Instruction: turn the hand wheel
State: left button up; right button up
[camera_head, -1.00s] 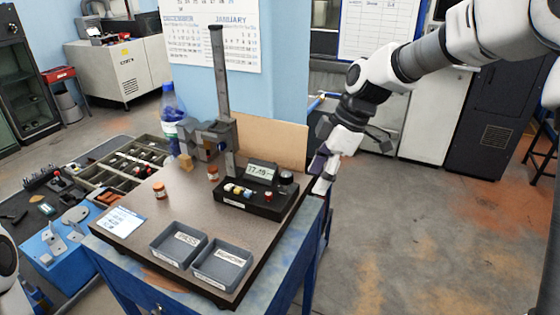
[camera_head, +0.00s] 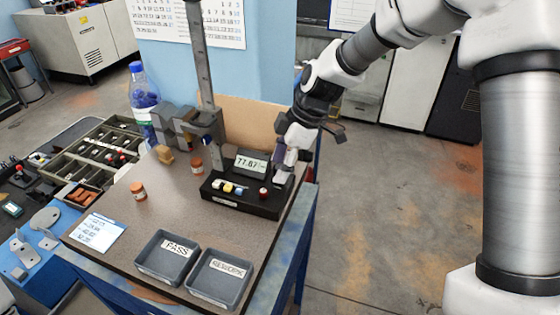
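A black console (camera_head: 240,195) with a lit display (camera_head: 251,165) reading about 77.87 stands on the bench top. It has several coloured buttons along its front. My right gripper (camera_head: 284,172) is at the console's right end, pointing down, where the dark round knob showed earlier. That knob, which may be the hand wheel, is now mostly hidden by the gripper. I cannot tell whether the fingers are around it, touching it or apart from it. My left gripper is not in view.
A tall grey post (camera_head: 201,70) with a clamp block (camera_head: 174,124) stands behind the console. Two grey trays (camera_head: 143,262) (camera_head: 233,297) sit at the front.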

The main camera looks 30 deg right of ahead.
jog(key=shift+s+r, duration=0.5)
jog(key=shift+s, duration=0.4)
jog(key=c, duration=1)
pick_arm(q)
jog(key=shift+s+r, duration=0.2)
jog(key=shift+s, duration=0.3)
pick_arm(e)
jog(key=shift+w, duration=0.1)
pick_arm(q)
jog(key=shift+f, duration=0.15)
pick_arm(e)
jog(key=shift+f+m+t, duration=0.1)
jog(key=shift+m+t, duration=0.2)
jog(key=shift+m, duration=0.2)
